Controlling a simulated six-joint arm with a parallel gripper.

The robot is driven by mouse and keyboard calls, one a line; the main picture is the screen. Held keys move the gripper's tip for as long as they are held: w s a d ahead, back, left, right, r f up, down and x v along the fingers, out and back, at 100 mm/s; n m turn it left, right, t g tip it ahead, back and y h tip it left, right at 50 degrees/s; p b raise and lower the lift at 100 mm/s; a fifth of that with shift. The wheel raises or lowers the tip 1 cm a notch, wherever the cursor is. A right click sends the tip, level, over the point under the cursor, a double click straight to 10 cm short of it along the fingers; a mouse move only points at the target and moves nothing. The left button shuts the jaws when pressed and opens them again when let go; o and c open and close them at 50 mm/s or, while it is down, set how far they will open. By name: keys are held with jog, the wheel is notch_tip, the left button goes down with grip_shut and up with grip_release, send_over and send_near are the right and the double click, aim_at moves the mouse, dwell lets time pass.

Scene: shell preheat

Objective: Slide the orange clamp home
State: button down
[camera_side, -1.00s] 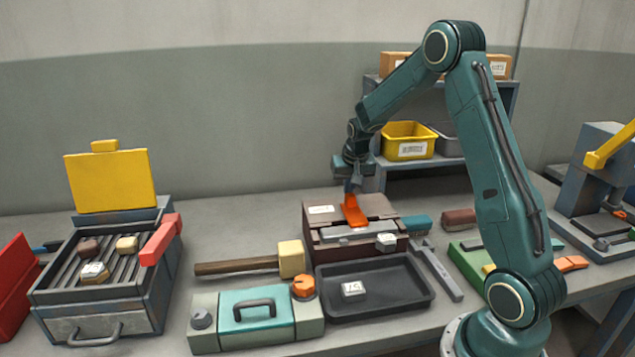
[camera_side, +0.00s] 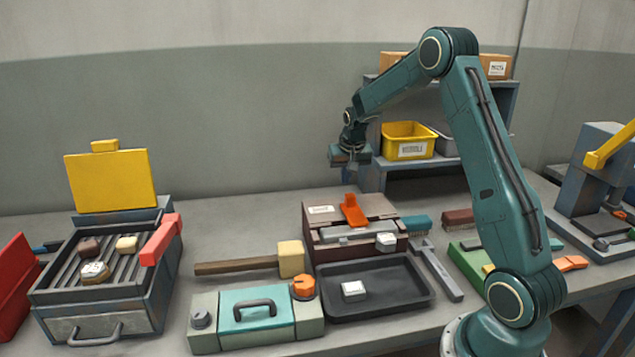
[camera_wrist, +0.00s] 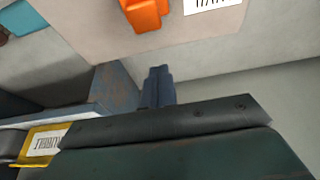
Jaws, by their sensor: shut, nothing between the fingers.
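The orange clamp (camera_side: 353,211) sits on top of the brown box-like fixture (camera_side: 379,205), its tab upright at the back and its flat part toward the front. In the wrist view the clamp (camera_wrist: 146,12) shows at the top edge, near a white label. My gripper (camera_side: 350,166) is above and behind the clamp, apart from it. In the wrist view the shut fingers (camera_wrist: 158,87) hold nothing. A grey bar (camera_side: 345,233) lies along the front of the fixture, below the clamp.
A black tray (camera_side: 400,303) with a white block (camera_side: 353,289) is in front of the fixture. A mallet (camera_side: 245,264) lies to the left. A shelf with a yellow bin (camera_side: 408,141) stands behind. A grey hammer (camera_side: 440,271) lies to the right.

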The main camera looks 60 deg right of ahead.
jog(key=v, duration=0.8)
jog(key=shift+r, duration=0.15)
jog(key=s+a+r+n+t, duration=0.1)
jog(key=s+a+r, duration=0.2)
jog(key=a, duration=0.3)
jog(key=s+a+r+n+y, duration=0.1)
jog(key=s+a+r+n, duration=0.15)
jog(key=a, duration=0.35)
jog(key=s+a+r+n+t, duration=0.1)
jog(key=s+a+r, duration=0.3)
jog(key=a, duration=0.1)
jog(key=s+a+f+n+y, duration=0.1)
jog(key=s+a+n, duration=0.1)
jog(key=s+a, duration=0.3)
jog(key=s+a+f+n, duration=0.1)
jog(key=s+a, duration=0.5)
jog(key=s, duration=0.6)
jog(key=shift+a+n+t+y, duration=0.35)
jog(key=shift+n+t+y, duration=0.05)
jog(key=shift+n, duration=0.35)
